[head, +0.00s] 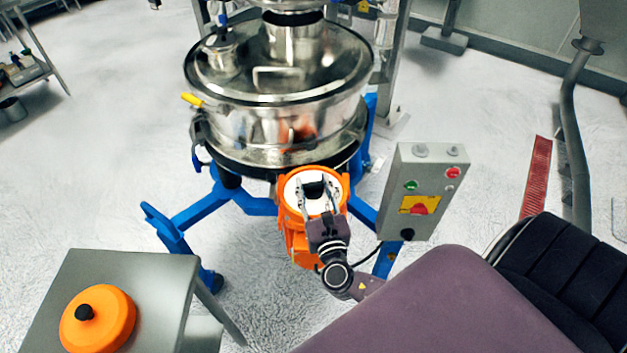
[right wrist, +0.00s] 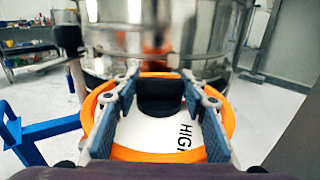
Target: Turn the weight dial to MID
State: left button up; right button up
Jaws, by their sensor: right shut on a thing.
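The weight dial has a white face (head: 291,191) inside an orange ring (right wrist: 228,122), on the orange housing under the sifter. A black knob (head: 314,188) stands at its middle; it also shows in the right wrist view (right wrist: 159,98). My right gripper (head: 316,186) is at the dial, shut on the knob with a finger on each side. In the right wrist view, lettering that begins "HIG" shows on the white face, right of the knob and partly behind the right finger. A MID mark and a pointer cannot be made out. My left gripper is out of view.
The steel sifter drum (head: 285,120) stands just behind the dial on blue legs (head: 190,215). A grey control box (head: 424,188) with buttons is close at the right. An orange cover with a black knob (head: 97,320) lies on a grey table (head: 150,275) at lower left.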

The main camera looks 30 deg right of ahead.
jog(key=shift+m+g+h, duration=0.8)
jog(key=shift+m+h, duration=0.4)
jog(key=shift+h, duration=0.7)
jog(key=o, duration=1.2)
jog(key=shift+s+a, duration=0.1)
jog(key=v, duration=1.1)
jog(key=shift+s+a+r, duration=0.25)
jog(key=shift+f, duration=0.1)
